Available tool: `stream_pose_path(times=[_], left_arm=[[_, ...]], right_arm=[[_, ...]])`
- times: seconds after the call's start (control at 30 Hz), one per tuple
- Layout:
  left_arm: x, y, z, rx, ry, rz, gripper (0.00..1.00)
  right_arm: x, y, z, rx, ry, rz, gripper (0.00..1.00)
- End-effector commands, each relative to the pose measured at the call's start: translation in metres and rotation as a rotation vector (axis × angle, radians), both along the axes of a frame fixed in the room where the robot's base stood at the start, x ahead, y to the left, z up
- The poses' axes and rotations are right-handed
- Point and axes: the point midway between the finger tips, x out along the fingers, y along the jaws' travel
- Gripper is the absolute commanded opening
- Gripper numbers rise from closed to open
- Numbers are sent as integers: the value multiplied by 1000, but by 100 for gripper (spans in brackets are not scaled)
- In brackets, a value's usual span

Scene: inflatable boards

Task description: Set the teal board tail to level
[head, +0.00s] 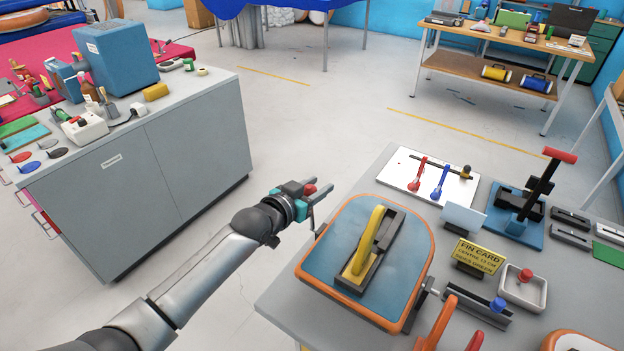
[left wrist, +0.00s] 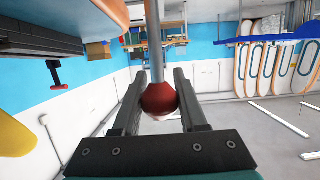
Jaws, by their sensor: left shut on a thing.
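The teal board tail (head: 345,235) has a blue-teal top and an orange rim. It lies on the grey bench, with a yellow fin (head: 368,240) in a black box on top of it. My left gripper (head: 313,190) is beyond the tail's upper left edge, shut on a red ball knob (head: 310,189). In the left wrist view the red knob (left wrist: 158,100) sits between the two fingers, at the end of a grey rod (left wrist: 155,45). I cannot judge the tail's tilt exactly. My right gripper is not in view.
The bench (head: 280,290) also carries a white panel (head: 405,170) with red and blue levers, a yellow fin card (head: 479,256), a white tray (head: 523,289) and a black press with a red handle (head: 540,190). A grey cabinet (head: 150,165) stands left; open floor lies between.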

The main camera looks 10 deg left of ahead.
Motion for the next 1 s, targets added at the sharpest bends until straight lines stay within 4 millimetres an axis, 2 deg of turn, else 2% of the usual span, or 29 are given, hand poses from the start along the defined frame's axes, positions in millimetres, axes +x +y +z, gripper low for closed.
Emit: stream_pose_path(times=[0.03,0.2,0.57,0.6,0.83,1.0], left_arm=[[4,-2,4,7,26,0,0],[11,-4,0,33,90,0,0],[13,-5,-2,38,104,0,0],[13,-5,-2,38,103,0,43],[13,-5,-2,38,103,0,69],[13,-5,-2,38,103,0,70]], right_arm=[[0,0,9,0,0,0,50],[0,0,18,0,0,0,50],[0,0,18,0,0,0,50],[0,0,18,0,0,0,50],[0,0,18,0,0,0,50],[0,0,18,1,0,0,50]])
